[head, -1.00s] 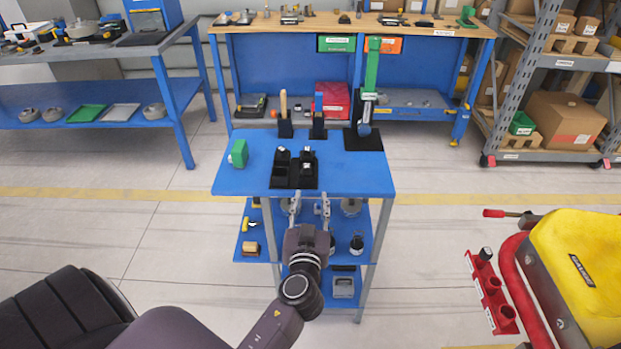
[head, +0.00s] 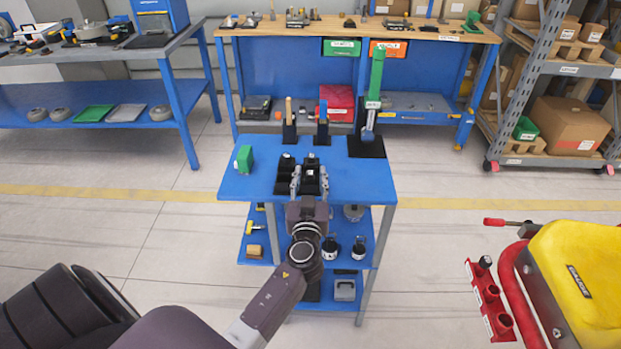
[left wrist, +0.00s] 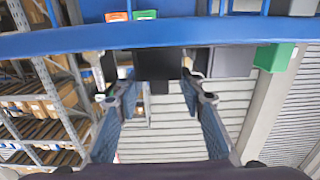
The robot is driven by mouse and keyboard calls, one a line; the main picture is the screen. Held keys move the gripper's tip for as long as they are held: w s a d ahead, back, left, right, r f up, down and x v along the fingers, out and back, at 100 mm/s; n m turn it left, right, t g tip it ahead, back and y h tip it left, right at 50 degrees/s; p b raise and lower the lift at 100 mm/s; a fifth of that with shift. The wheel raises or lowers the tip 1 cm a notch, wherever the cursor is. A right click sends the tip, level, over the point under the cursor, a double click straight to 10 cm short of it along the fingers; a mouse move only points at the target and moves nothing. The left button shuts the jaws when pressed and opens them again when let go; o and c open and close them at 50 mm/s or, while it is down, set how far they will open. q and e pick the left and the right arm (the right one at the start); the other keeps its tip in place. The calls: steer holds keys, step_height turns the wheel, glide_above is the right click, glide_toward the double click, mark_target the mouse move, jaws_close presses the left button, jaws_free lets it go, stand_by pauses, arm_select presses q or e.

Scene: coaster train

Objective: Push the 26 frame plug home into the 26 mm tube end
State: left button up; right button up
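My left gripper (head: 310,180) is open at the front edge of the blue trolley top (head: 355,187), its fingers either side of the right part of a black holder (head: 284,187). The holder carries small dark parts with pale tops, one at left (head: 287,156) and one at right (head: 310,160). I cannot tell which is the 26 frame plug or the 26 mm tube end. In the left wrist view the fingers (left wrist: 158,98) are spread, with a dark block (left wrist: 157,63) beyond and between them; contact is unclear. My right gripper is not in view.
A green block (head: 244,159) stands at the trolley's left. Wooden-handled (head: 289,112) and blue-handled (head: 321,112) tools stand upright behind the holder. A green lever device (head: 376,85) stands on a black plate (head: 366,147) at back right. The trolley top's front right is clear.

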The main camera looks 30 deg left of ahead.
mark_target(310, 174)
arm_select(q)
steer(key=shift+c, duration=0.2)
jaws_close()
step_height(310, 174, up, 20)
steer(key=p, duration=0.3)
stand_by(0.4)
